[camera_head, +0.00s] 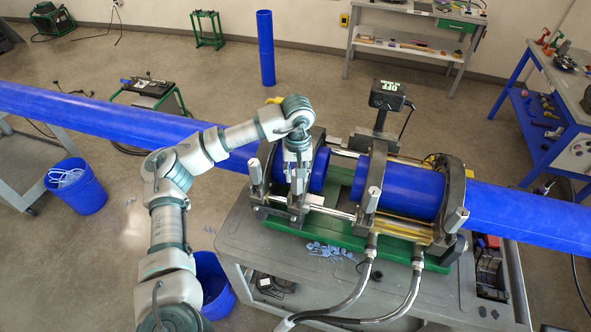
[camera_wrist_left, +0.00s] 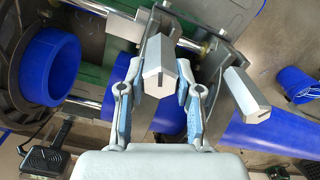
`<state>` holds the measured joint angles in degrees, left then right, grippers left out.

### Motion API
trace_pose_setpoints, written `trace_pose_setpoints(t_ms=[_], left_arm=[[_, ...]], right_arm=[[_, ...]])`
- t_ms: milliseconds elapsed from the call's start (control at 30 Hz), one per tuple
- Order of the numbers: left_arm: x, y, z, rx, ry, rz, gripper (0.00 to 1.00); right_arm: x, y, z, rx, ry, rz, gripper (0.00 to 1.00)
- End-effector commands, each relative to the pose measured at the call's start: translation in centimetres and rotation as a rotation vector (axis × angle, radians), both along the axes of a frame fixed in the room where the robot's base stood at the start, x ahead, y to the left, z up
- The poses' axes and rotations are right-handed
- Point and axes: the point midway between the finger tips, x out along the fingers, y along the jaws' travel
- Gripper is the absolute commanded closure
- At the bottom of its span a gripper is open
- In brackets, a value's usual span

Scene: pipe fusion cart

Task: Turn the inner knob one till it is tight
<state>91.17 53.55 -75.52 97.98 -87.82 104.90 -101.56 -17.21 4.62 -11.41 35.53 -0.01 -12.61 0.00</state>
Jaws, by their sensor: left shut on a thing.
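The inner knob (camera_wrist_left: 159,68) is a silver, faceted block, seen in the left wrist view at the middle top. My left gripper (camera_wrist_left: 158,80) has one finger on each side of it and is shut on it. In the head view, my left gripper (camera_head: 297,198) points down onto the left inner clamp of the pipe fusion machine, and its fingers mostly hide the knob there. How tight the knob is cannot be seen. My right gripper is not in view.
The outer knob (camera_wrist_left: 247,95) stands close to the right of my gripper in the wrist view. Another clamp knob (camera_head: 372,199) and the far-right knob (camera_head: 456,219) stand across the gap. Blue pipes (camera_head: 410,190) run through the clamps. Hoses (camera_head: 362,280) hang in front.

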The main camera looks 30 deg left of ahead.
Motion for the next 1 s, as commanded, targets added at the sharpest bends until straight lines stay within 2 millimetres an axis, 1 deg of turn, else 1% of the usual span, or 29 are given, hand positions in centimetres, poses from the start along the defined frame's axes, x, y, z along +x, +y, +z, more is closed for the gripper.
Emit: trace_pose_setpoints(t_ms=[67, 200, 267, 533, 700, 800, 1000], left_arm=[[0.18, 0.18, 0.25, 0.001, -0.009, -0.029, 1.0], [0.17, 0.15, 0.2, 0.001, -0.008, -0.191, 1.0], [0.17, 0.15, 0.22, 0.001, -0.008, -0.235, 1.0], [0.17, 0.17, 0.24, 0.002, -0.008, -0.262, 1.0], [0.16, 0.18, 0.16, 0.003, -0.006, -0.44, 1.0], [0.17, 0.18, 0.2, 0.003, -0.007, -0.507, 1.0], [0.17, 0.18, 0.21, 0.003, -0.007, -0.514, 1.0]], right_arm=[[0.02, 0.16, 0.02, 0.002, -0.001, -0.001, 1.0], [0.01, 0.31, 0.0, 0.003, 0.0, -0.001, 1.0], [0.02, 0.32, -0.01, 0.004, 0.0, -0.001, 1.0], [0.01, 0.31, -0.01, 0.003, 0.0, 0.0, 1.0], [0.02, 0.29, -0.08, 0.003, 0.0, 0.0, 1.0], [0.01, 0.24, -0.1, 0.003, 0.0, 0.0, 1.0], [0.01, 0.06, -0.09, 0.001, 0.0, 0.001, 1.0]])
